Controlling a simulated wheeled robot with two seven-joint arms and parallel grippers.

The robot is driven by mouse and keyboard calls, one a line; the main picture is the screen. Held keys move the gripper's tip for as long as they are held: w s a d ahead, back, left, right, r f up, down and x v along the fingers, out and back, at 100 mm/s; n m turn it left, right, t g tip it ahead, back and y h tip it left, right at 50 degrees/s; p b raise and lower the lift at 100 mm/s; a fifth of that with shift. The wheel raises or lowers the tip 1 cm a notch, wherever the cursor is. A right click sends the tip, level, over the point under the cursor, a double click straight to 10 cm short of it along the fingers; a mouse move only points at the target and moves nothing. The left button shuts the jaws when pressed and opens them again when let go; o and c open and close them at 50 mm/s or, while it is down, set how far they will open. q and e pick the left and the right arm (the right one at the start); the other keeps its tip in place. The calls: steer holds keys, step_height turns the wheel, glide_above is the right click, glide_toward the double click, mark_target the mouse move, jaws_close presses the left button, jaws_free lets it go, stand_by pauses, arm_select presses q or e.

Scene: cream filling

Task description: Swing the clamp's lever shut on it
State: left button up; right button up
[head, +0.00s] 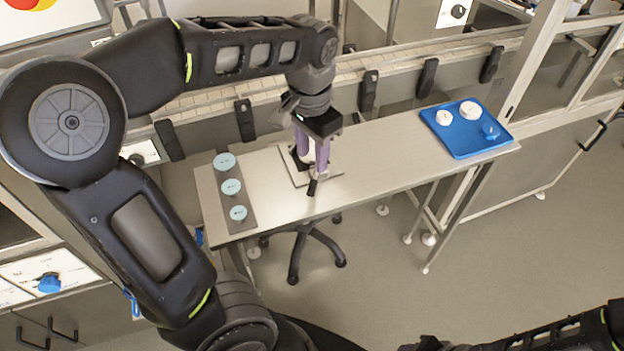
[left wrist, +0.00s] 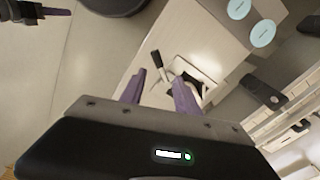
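A clamp fixture sits on a pale base plate (head: 332,164) on the narrow metal table. Its lever has a black handle (head: 312,187), which sticks out toward the table's front edge. The handle also shows in the left wrist view (left wrist: 156,59), with metal arms beside it. My left gripper (head: 318,160) is above the fixture, its purple fingers apart, with nothing clearly held between them. In the left wrist view the fingers (left wrist: 158,95) frame the clamp, and one finger hides part of it. Whatever is in the clamp is mostly hidden. Part of my right gripper (left wrist: 45,12) shows in the left wrist view.
A dark strip (head: 212,193) with three light-blue-topped round items lies at the table's left end. A blue tray (head: 462,150) with two white round pieces and a blue one lies at the right end. The tabletop between fixture and tray is clear. A conveyor runs behind.

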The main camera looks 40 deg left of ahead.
mark_target(312, 185)
arm_select(q)
steer(key=n, duration=0.3)
steer(key=shift+s+f, duration=0.15)
steer(key=shift+s, duration=0.15)
steer(key=n, duration=0.4)
steer(key=shift+s+d, duration=0.1)
steer(key=shift+d, duration=0.05)
steer(key=shift+f, duration=3.95)
steer(key=shift+c, duration=0.2)
jaws_close()
